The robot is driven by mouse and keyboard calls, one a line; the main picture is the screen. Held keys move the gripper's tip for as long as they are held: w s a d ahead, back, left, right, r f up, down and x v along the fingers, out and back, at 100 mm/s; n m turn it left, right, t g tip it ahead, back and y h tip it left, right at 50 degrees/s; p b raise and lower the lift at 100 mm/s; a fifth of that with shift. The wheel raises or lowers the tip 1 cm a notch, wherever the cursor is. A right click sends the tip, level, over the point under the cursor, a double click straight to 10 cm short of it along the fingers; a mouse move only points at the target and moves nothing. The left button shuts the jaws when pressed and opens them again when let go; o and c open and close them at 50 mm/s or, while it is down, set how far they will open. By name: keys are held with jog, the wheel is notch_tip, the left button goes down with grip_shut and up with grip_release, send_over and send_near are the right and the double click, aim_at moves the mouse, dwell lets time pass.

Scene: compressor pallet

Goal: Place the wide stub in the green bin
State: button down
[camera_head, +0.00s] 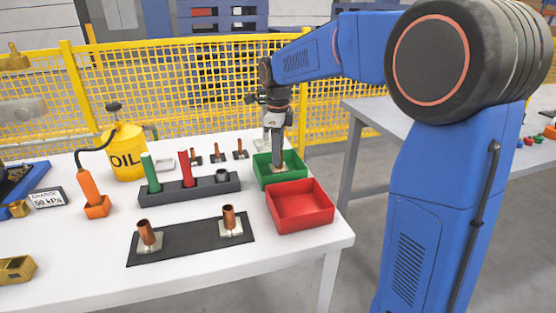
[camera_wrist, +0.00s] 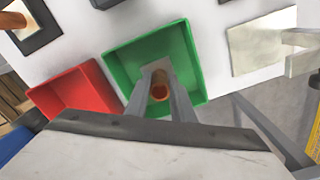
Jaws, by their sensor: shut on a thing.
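My gripper (camera_head: 278,160) points down into the green bin (camera_head: 266,180) at the table's right rear. In the wrist view, my gripper (camera_wrist: 159,84) is shut on a short copper stub, the wide stub (camera_wrist: 159,91), seen end-on between the fingers. The stub is within the outline of the green bin (camera_wrist: 196,58). I cannot tell whether it touches the bin floor. In the head view the fingers and bin wall mostly hide the stub.
A red bin (camera_head: 300,222) stands in front of the green bin, close by. A dark mat (camera_head: 190,245) holds two upright copper pieces on plates. A dark rack (camera_head: 205,189) with green and red handles stands left. A yellow oil can (camera_head: 127,158) is farther left.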

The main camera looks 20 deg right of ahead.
jog(key=shift+f, duration=1.1)
jog(key=shift+f, duration=0.1)
jog(key=c, duration=1.5)
grip_release()
jog(key=shift+c, duration=0.2)
